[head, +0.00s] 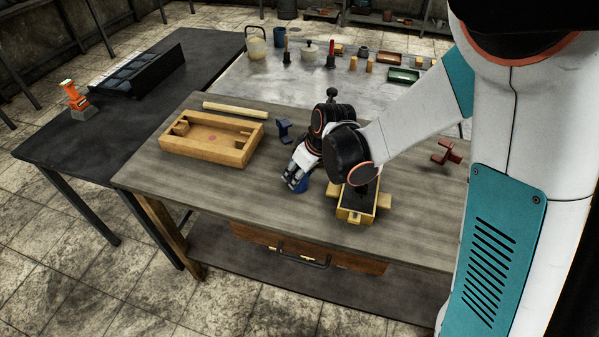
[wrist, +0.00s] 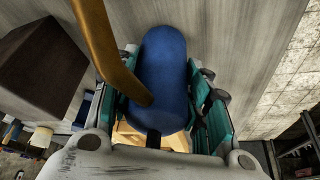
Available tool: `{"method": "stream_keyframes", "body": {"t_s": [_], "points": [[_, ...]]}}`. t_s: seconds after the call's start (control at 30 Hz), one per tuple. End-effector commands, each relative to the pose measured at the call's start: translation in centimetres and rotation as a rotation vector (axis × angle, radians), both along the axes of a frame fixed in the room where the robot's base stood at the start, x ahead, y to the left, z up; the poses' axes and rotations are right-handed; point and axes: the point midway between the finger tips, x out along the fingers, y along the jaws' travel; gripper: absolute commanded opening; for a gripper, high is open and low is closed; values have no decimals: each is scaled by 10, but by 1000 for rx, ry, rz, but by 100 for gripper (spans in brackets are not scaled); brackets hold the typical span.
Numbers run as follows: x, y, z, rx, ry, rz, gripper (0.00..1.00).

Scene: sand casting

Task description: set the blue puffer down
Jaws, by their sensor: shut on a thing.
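The blue puffer (wrist: 165,65) lies between the two teal-backed fingers of my gripper (wrist: 165,90) in the wrist view, and both fingers press on its sides. A curved brown-orange piece rises across its left side. In the head view my gripper (head: 297,178) is low over the wooden workbench, left of the small yellow wooden box. A small blue part of the puffer (head: 301,185) shows beneath the fingers; the rest is hidden by my gripper. I cannot tell whether the puffer touches the bench top.
The workbench (head: 240,205) has a bare strip along its front left. A large wooden frame (head: 212,138), a pale rod (head: 235,110) and a dark blue piece (head: 284,130) lie to the left. The yellow box (head: 356,212) is close on the right. A red piece (head: 447,153) is farther right.

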Motion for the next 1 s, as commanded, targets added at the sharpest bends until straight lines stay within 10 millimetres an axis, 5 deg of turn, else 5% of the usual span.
{"method": "stream_keyframes", "body": {"t_s": [0.1,0.13,0.2,0.67,1.0], "points": [[0,0,-4,0,0,0,12],[0,0,-3,0,0,0,48],[0,0,-3,0,0,0,64],[0,-1,4,0,0,0,64],[-19,-18,64,0,0,-1,64]]}}
